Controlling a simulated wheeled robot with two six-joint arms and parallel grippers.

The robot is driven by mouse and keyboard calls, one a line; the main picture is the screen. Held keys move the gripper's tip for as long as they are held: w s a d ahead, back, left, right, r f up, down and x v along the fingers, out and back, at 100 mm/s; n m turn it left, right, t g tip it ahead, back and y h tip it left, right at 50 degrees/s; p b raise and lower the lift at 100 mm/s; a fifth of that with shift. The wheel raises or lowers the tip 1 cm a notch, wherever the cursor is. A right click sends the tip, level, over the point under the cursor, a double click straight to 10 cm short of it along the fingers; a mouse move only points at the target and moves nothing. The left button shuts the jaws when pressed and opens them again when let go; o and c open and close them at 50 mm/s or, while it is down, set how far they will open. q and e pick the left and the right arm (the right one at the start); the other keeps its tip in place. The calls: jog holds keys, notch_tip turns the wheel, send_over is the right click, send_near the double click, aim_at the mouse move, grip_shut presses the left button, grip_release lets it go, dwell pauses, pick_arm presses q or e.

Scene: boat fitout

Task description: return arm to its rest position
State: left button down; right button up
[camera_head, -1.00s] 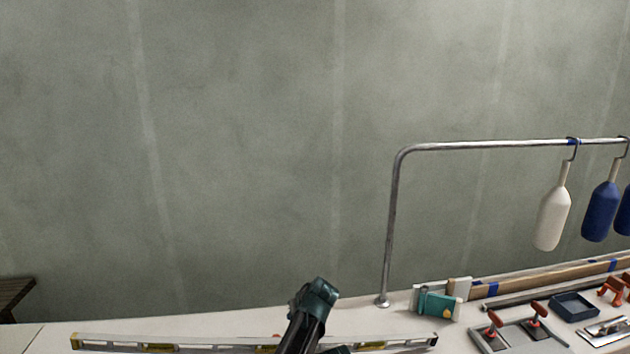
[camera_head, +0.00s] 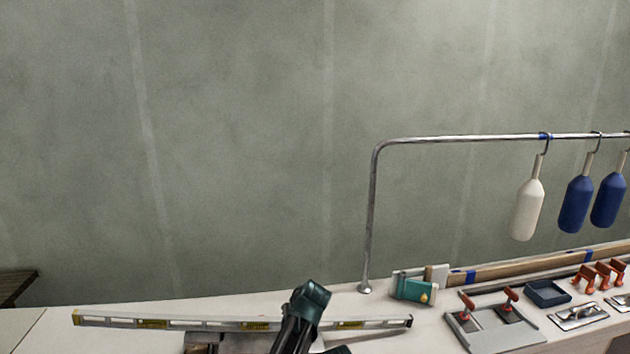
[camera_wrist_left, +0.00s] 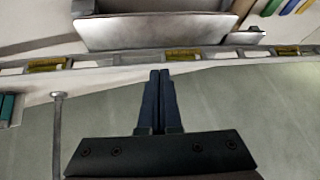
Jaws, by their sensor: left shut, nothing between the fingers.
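My left gripper (camera_wrist_left: 159,77) shows in the left wrist view with its two dark fingers together and nothing between them. Its tips stop just below the spirit level in the picture; I cannot tell the gap in depth. In the head view a dark arm link of mine (camera_head: 310,300) rises from the bottom edge in front of the level, and no fingertips show there. My right gripper is in neither view.
A long spirit level (camera_head: 190,322) lies along the bench (camera_head: 270,306). A metal rail (camera_head: 372,210) with a white bottle-shaped piece (camera_head: 527,212) and blue ones (camera_head: 576,205) stands right. A teal box (camera_head: 413,289) and a tool tray (camera_head: 493,330) are near it. A bare wall is behind.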

pick_arm(q)
jog(key=s+a+f+m+g+h, duration=0.1)
jog(key=s+a+g, duration=0.15)
jog(key=s, duration=0.55)
jog(key=s+a+f+m+g+h, duration=0.15)
jog(key=s+a, duration=0.25)
jog(key=s, duration=0.4)
jog(key=s+a+f+g+h, duration=0.1)
jog(key=s+a+f+h, duration=0.15)
jog(key=s, duration=0.45)
jog(key=s+d+f+m+y+b, duration=0.1)
jog(key=s+d+f+m+b, duration=0.1)
jog(key=d, duration=0.3)
jog(key=s+d+f+m+g+y+b, duration=0.1)
jog(key=s+d+f+m+b, duration=0.1)
jog(key=s+d+b, duration=0.1)
jog(key=s+d, duration=0.1)
jog(key=d, duration=0.1)
jog(key=shift+s+d, duration=0.2)
jog(key=shift+d, duration=0.2)
jog(key=shift+a, duration=0.15)
